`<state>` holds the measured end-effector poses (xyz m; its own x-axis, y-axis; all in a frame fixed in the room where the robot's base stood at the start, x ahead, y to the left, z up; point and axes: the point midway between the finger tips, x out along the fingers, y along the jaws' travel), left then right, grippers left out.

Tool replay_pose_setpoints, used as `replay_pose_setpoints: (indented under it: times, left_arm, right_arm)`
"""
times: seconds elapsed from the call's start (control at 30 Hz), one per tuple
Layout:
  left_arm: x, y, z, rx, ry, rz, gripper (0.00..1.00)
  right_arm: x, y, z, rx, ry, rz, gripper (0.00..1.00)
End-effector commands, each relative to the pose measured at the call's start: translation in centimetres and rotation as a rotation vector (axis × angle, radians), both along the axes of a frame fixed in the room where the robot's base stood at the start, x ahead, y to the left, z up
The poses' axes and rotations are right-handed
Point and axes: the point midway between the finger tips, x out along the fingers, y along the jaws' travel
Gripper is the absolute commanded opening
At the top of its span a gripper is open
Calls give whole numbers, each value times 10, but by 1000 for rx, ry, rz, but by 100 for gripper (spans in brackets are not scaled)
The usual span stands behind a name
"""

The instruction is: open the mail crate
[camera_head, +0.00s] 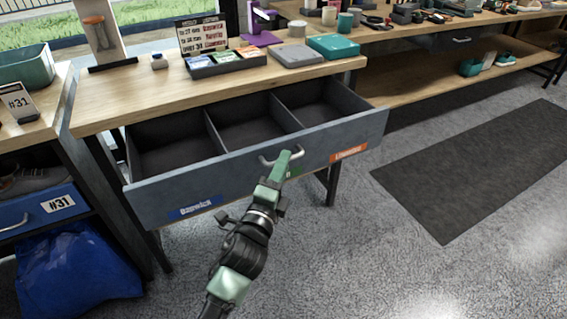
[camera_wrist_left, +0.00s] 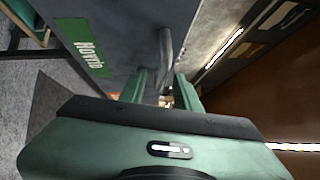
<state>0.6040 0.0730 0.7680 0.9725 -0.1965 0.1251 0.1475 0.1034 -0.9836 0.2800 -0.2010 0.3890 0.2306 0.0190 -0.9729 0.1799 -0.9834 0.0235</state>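The mail crate (camera_head: 170,191) is a grey drawer under the wooden counter, pulled well out, with three empty compartments showing. Its front has a blue label at left, a green one mostly hidden by my gripper, and an orange one at right. My left gripper (camera_head: 284,160) is at the metal handle (camera_head: 266,160) in the middle of the front. In the left wrist view, the handle (camera_wrist_left: 165,48) lies between the two spread fingers (camera_wrist_left: 160,90), with gaps beside it. The green label (camera_wrist_left: 84,47) shows there too. My right gripper is in neither view.
The counter (camera_head: 125,92) above carries a divided card tray (camera_head: 226,63), a teal box (camera_head: 333,46) and a grey box. A blue bin (camera_head: 40,212) and blue bag (camera_head: 75,275) are at left. The floor around the dark mat (camera_head: 480,170) is clear.

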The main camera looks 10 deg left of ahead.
Motion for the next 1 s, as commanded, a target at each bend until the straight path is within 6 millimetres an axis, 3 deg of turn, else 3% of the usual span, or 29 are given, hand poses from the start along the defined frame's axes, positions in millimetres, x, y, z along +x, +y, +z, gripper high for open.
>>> replay_pose_setpoints:
  times: [0.2,0.4,1.0]
  left_arm:
    - [-38,8,-6,1,3,0,32]
    - [-62,13,-9,1,2,0,32]
    - [-66,14,-10,-3,6,1,32]
  right_arm:
    - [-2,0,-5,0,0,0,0]
    - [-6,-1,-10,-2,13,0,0]
    - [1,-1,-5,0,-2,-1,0]
